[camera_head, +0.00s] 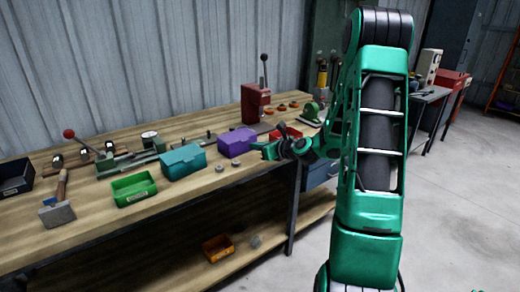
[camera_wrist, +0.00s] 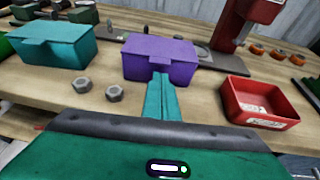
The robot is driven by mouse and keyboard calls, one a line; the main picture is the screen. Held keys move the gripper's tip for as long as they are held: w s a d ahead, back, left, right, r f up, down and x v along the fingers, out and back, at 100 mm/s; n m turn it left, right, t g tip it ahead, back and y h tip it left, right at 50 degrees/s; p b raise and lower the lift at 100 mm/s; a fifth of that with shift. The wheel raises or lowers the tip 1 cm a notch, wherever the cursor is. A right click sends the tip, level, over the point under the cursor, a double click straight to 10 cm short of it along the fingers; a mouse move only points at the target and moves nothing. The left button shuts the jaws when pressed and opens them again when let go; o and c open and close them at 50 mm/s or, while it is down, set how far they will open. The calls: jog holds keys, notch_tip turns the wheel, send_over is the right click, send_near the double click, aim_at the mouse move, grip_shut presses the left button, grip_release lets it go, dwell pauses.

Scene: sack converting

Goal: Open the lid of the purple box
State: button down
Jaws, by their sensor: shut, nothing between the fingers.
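The purple box (camera_head: 237,141) sits on the wooden bench, between the teal box and the red press. Its lid looks shut, with a small tab at the front. In the wrist view the purple box (camera_wrist: 160,60) stands straight ahead. My gripper (camera_wrist: 160,80) is shut and empty, its teal fingers pointing at the front of the box just below the lid tab. I cannot tell whether the fingertips touch it. In the head view my gripper (camera_head: 264,148) is at the box's right front side, above the bench's front edge.
A teal lidded box (camera_head: 183,161) stands left of the purple box, with two hex nuts (camera_wrist: 98,88) in front. A red open bin (camera_wrist: 258,103) is close on the right. A red press (camera_head: 255,103) stands behind. A green bin (camera_head: 134,188) is further left.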

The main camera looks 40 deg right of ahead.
aim_at(239, 137)
jog(key=shift+x, duration=1.65)
